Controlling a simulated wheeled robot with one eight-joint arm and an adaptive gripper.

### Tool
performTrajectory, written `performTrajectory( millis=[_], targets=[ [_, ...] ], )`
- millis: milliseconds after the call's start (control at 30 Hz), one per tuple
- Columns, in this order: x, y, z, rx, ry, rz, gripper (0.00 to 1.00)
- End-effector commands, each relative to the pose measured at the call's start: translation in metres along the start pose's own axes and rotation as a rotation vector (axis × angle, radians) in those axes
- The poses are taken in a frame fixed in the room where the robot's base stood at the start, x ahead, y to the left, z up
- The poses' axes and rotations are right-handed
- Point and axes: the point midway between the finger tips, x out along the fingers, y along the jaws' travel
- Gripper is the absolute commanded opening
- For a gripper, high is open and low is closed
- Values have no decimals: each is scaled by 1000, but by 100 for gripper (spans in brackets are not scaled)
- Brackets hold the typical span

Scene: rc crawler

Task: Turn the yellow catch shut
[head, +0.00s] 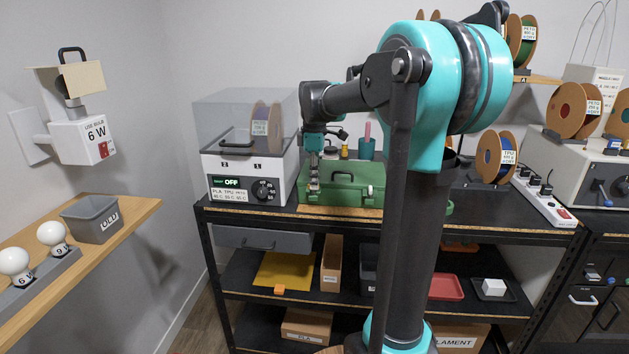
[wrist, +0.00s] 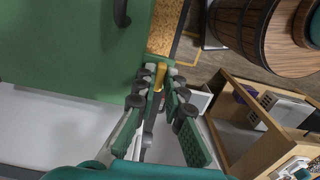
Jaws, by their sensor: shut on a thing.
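The yellow catch (wrist: 160,75) shows in the wrist view as a small yellow piece between my fingertips, at the edge of the green toolbox (wrist: 60,50). My gripper (wrist: 159,82) is shut on it, and the fingers cover part of it. In the head view, my gripper (head: 313,165) points down at the left end of the toolbox (head: 350,192), which sits closed on the bench top with its handle up. The catch cannot be made out in the head view, and its exact turn angle is hard to tell.
A filament dryer (head: 245,175) with a clear cover stands just left of the toolbox. A teal cup (head: 366,148) stands behind it. A spool (head: 495,157) and a power strip (head: 543,195) are to the right. My arm hides part of the bench's middle.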

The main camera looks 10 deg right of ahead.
Motion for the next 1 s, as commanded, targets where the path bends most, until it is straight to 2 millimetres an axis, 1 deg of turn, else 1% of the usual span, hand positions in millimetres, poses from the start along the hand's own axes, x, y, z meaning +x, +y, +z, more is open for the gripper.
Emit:
performTrajectory(
  millis=[267,300,433,800,867,1000],
  targets=[
    [0,0,0,0,0,1,0],
    [0,0,0,0,0,1,15],
    [0,0,0,0,0,1,31],
    [-2,0,0,1,0,1,31],
    [-6,0,0,1,0,1,31],
    [-23,0,0,1,0,1,31]
  ],
)
